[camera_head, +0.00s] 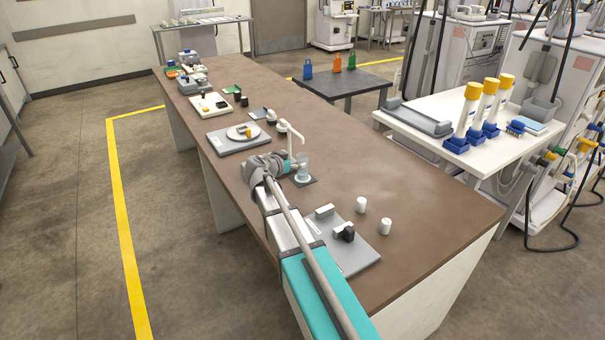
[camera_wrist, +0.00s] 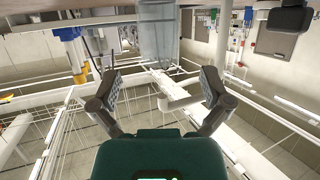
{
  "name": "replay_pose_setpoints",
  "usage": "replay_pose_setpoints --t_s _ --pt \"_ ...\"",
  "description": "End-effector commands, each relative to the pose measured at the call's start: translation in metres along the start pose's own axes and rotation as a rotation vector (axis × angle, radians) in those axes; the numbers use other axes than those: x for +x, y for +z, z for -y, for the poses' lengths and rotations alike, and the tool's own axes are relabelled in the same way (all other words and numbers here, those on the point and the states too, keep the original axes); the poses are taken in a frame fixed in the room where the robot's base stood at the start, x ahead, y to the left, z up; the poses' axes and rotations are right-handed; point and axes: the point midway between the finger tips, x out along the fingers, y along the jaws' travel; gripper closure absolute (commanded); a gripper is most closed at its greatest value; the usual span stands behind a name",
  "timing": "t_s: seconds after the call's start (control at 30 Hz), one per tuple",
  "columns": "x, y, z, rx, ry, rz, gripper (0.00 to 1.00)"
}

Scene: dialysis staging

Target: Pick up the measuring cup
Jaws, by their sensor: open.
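The measuring cup (camera_head: 302,170) is a clear, bluish upright vessel on a small dark mat (camera_head: 312,181) on the brown bench. It also shows as a translucent shape at the top middle of the wrist view (camera_wrist: 159,35), whose picture is upside down. My gripper (camera_head: 289,166) is just left of the cup in the head view, partly hard to make out. In the wrist view my gripper (camera_wrist: 160,88) has its two dark fingers spread wide with nothing between them. The cup lies ahead, roughly between the finger directions, and looks apart from both fingers.
A white curved spout (camera_head: 291,130) rises close behind the cup. A grey scale with a dish (camera_head: 238,135) stands farther back. Nearer are a grey board (camera_head: 352,257) with small blocks and two white cylinders (camera_head: 361,205). The bench's right side (camera_head: 400,180) is clear.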

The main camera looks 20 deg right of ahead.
Motion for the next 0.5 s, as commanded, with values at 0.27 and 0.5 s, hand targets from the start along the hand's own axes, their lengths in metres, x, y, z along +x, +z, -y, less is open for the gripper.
replay_pose_setpoints --t_s 0.27,0.5 --pt "0.0015 -0.0003 -0.0003 0.0 0.0 0.0 0.02" --pt "0.0081 -0.0005 -0.0001 0.0 0.001 0.0 0.02"
